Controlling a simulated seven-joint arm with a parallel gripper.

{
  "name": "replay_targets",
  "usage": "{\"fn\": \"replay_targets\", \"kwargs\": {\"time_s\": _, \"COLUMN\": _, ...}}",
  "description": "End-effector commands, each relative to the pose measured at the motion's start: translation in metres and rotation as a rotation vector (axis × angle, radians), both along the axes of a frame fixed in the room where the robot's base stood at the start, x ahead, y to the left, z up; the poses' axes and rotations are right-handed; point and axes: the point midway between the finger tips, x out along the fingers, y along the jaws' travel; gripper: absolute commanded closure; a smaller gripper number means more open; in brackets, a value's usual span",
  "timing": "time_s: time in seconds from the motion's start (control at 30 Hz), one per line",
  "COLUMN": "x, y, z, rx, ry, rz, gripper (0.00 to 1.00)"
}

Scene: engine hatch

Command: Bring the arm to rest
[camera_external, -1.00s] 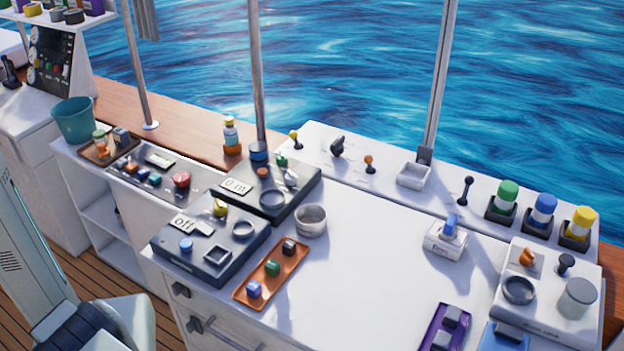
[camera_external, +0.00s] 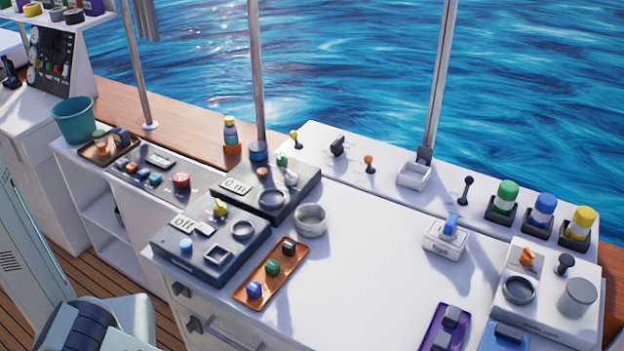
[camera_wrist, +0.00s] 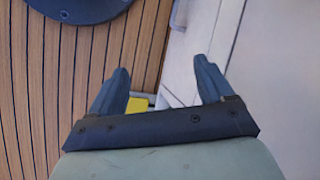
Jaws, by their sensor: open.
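My gripper (camera_wrist: 160,92) shows in the wrist view with its two dark fingers spread apart and nothing between them. It points down past a white cabinet side towards the wooden plank floor (camera_wrist: 70,90). In the external view only a part of my arm shows at the bottom left, in front of the counter; the fingers are not visible there.
The white counter (camera_external: 370,275) carries dark panels, an orange tray (camera_external: 246,295) with several small blocks, a grey bowl (camera_external: 310,220) and a purple tray (camera_external: 433,322). A teal bucket (camera_external: 73,122) stands at the left. A small yellow thing (camera_wrist: 138,104) lies beyond the fingers.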

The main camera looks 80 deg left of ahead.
Motion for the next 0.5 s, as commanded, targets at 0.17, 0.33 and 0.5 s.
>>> {"fn": "replay_targets", "kwargs": {"time_s": 0.17, "x": -0.070, "y": 0.031, "z": -0.012, "rx": -0.081, "ry": 0.124, "rz": 0.168, "gripper": 0.19}}
{"fn": "replay_targets", "kwargs": {"time_s": 0.33, "x": -0.121, "y": 0.041, "z": -0.017, "rx": -0.167, "ry": 0.215, "rz": 0.301, "gripper": 0.19}}
{"fn": "replay_targets", "kwargs": {"time_s": 0.5, "x": -0.151, "y": 0.042, "z": -0.018, "rx": -0.229, "ry": 0.266, "rz": 0.387, "gripper": 0.19}}
